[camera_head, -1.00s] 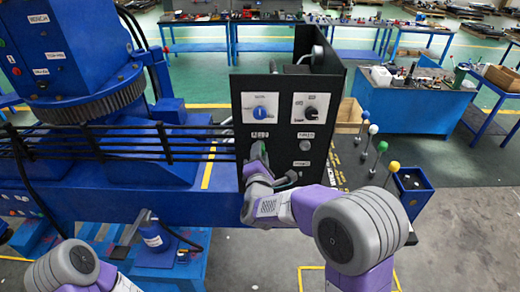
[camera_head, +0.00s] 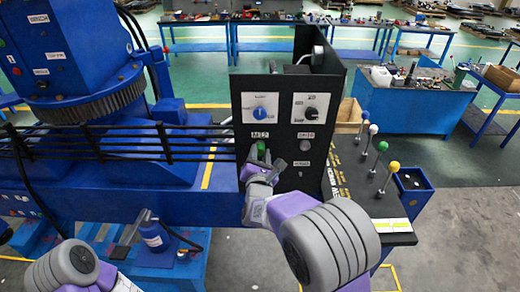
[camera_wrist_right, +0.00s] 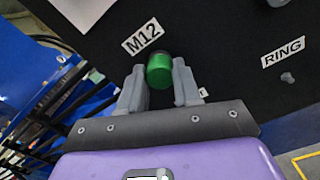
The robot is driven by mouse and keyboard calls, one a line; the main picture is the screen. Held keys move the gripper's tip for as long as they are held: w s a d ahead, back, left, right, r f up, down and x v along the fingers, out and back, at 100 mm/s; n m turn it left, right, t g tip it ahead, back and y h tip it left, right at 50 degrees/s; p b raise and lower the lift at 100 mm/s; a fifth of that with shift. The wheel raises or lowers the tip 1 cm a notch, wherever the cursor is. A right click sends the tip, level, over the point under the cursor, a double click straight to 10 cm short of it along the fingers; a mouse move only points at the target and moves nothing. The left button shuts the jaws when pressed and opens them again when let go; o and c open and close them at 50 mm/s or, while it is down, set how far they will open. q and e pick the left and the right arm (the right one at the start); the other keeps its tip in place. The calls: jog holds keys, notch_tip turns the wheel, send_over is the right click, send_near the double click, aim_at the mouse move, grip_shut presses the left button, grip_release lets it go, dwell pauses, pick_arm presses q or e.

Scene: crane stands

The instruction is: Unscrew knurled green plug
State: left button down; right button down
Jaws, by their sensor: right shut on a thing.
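The knurled green plug (camera_head: 261,149) sits on the front of the black panel (camera_head: 281,182), under a white label that reads M12 (camera_wrist_right: 143,37) in the right wrist view. There the plug (camera_wrist_right: 160,73) stands between the two grey fingers of my right gripper (camera_wrist_right: 158,78), which is shut on it. Its far end meets a dark round part at the panel; the thread is hidden. In the head view my right gripper (camera_head: 262,162) reaches the plug from below. My left arm shows at the lower left, but its gripper is out of view.
Above the plug are a blue knob (camera_head: 260,113) and a black knob (camera_head: 311,113). A grey round fitting (camera_head: 305,145) sits to its right. Levers with coloured balls, one yellow (camera_head: 394,167), stand right of the panel. Black rails (camera_head: 120,143) run to the left.

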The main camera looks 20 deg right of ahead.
jog(key=shift+f+n, duration=0.2)
jog(key=shift+n, duration=0.3)
jog(key=shift+s, duration=0.1)
jog(key=shift+a, duration=0.1)
jog(key=shift+n, duration=2.6)
jog(key=c, duration=0.7)
grip_release()
jog(key=shift+r, duration=0.2)
jog(key=shift+c, duration=0.8)
